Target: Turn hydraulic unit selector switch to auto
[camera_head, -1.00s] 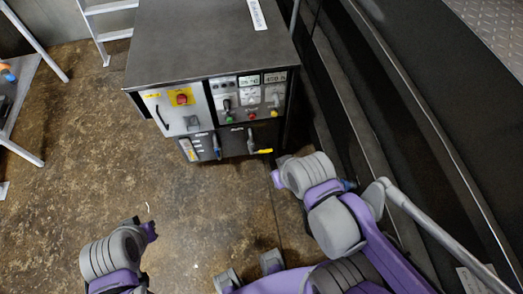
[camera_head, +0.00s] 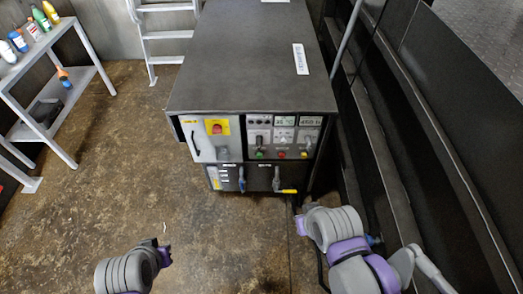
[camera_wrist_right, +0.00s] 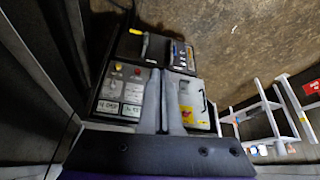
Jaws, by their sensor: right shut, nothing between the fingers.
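The hydraulic unit (camera_head: 250,70) is a dark grey cabinet with its control face toward me. Its right control panel (camera_head: 283,136) carries small displays, dark rotary switches and green, red and yellow buttons. A black switch (camera_head: 259,141) sits above the green button; the lettering is too small to read, so I cannot tell its setting. My right gripper (camera_head: 301,222) is in front of and below the panel, apart from it. In the right wrist view its fingers (camera_wrist_right: 161,84) are together and empty, with the panel behind them. My left gripper (camera_head: 165,254) is low at the left, its fingers unclear.
A red knob on a yellow plate (camera_head: 217,128) is on the cabinet's left door. Blue (camera_head: 242,180) and yellow (camera_head: 286,191) valve handles are below. A shelf with bottles (camera_head: 22,60) and a ladder (camera_head: 163,34) stand behind. A dark wall runs along the right. The floor at left is open.

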